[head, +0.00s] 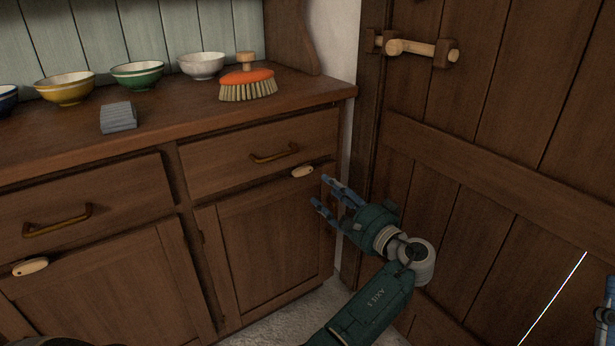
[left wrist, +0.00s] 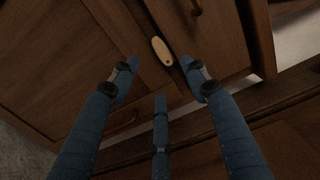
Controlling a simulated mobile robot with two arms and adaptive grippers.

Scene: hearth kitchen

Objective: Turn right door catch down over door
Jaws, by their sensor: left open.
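The right door catch (head: 303,171) is a small pale wooden toggle on the rail just above the right cupboard door (head: 268,235), under the drawer. It lies roughly sideways, along the rail. My left gripper (head: 324,190) is open and empty, just right of and slightly below the catch, with its blue fingers pointing toward the cupboard front. In the left wrist view the catch (left wrist: 162,51) shows ahead between the spread fingers (left wrist: 160,75), apart from them. A bit of my right gripper (head: 607,312) shows at the right edge; its jaws are cut off.
A left door catch (head: 30,267) sits sideways above the left door. Drawer handles (head: 274,154) stick out above the catches. The counter holds bowls (head: 138,75), a brush (head: 248,83) and a grey block (head: 118,117). A plank door (head: 480,150) with a wooden latch (head: 418,48) stands right.

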